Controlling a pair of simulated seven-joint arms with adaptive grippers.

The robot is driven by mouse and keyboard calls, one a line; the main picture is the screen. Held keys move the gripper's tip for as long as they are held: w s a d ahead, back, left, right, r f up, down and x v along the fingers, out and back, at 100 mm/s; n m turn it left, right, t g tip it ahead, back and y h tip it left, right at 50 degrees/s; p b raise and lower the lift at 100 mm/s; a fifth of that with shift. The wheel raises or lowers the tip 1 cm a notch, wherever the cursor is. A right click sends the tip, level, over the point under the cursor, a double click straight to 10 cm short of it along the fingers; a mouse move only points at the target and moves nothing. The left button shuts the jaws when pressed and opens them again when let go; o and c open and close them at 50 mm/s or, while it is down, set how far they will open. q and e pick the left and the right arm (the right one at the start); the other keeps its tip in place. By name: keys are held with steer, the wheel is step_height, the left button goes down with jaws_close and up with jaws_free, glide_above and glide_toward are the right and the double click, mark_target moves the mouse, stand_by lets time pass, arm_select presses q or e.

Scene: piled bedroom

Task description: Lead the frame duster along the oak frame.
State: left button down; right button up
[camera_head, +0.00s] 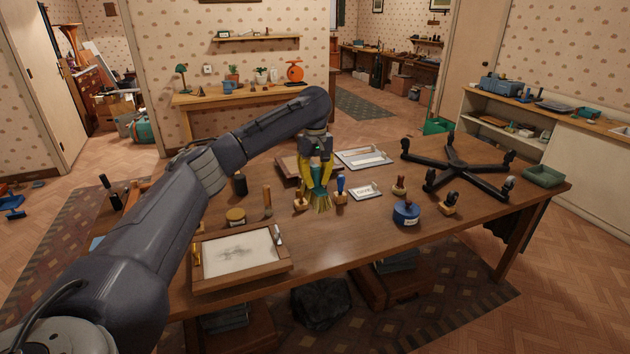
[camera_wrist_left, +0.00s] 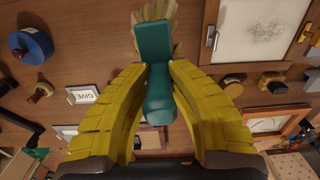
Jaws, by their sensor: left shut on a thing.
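The frame duster (camera_head: 320,201) has a teal handle and straw-coloured bristles. My left gripper (camera_head: 318,174) is shut on its handle, with the bristles pointing down over the middle of the table. In the left wrist view the teal handle (camera_wrist_left: 154,42) sits between the yellow fingers, and the bristles are partly hidden behind it. A wooden frame around a pale sketch, seemingly the oak frame (camera_head: 243,277), lies at the table's front left. Its rim also shows in the left wrist view (camera_wrist_left: 209,32). In the head view the duster is apart from it, to the right and farther back. My right gripper is out of view.
A blue-handled stamp (camera_head: 340,188), a small "GIVE" sign (camera_head: 365,191) and a blue round tin (camera_head: 406,214) stand right of the duster. A jar (camera_head: 236,217) and a brush stand behind the frame. A black star-shaped base (camera_head: 455,170) fills the right. The front middle is clear.

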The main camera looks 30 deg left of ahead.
mark_target(315, 166)
arm_select(q)
steer(key=c, duration=2)
jaws_free()
jaws_close()
steer(key=shift+r, duration=3.05)
steer(key=shift+o, duration=0.4)
jaws_free()
jaws_close()
